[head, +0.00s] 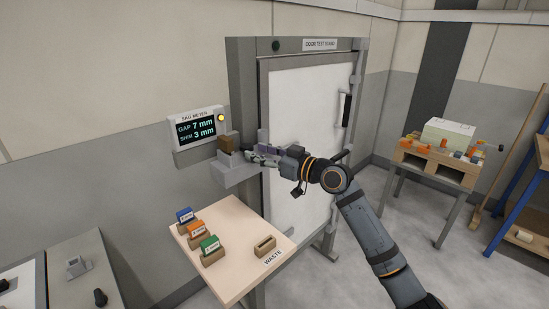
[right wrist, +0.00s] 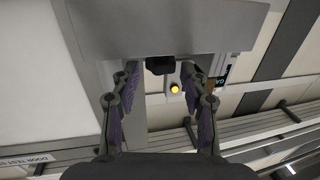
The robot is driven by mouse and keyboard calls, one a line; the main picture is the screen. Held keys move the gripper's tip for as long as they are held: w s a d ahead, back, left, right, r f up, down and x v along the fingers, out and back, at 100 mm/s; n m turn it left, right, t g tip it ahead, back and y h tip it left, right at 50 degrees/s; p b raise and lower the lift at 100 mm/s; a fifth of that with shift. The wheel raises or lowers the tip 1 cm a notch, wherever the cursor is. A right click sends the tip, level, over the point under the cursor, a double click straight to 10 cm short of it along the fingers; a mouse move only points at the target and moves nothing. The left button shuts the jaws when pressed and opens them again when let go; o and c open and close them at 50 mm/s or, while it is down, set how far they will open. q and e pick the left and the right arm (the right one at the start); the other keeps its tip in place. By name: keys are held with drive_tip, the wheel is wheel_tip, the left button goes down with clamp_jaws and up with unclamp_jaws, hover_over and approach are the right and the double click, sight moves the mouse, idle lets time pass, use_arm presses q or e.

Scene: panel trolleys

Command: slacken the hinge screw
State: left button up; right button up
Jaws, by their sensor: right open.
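The door test stand (head: 242,80) holds a white door panel (head: 305,110) with a black handle. My right gripper (head: 256,153) reaches in front of the stand's left post, beside a grey bracket (head: 234,172) that carries a brown block (head: 228,143). In the right wrist view my right gripper (right wrist: 160,72) is open, its two fingers on either side of a small black part (right wrist: 160,65) under a grey block (right wrist: 165,30). This part may be the hinge screw; I cannot tell for sure, nor whether the fingers touch it. My left gripper is out of view.
The sag meter (head: 196,127) reads gap 7 mm, shim 3 mm, with a yellow lamp lit. A small table (head: 236,222) below holds blue, orange and green shim holders (head: 197,236) and a waste slot (head: 265,244). A trolley (head: 438,165) stands right.

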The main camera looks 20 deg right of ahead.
drive_tip(key=v, duration=0.7)
drive_tip(key=shift+s, duration=0.2)
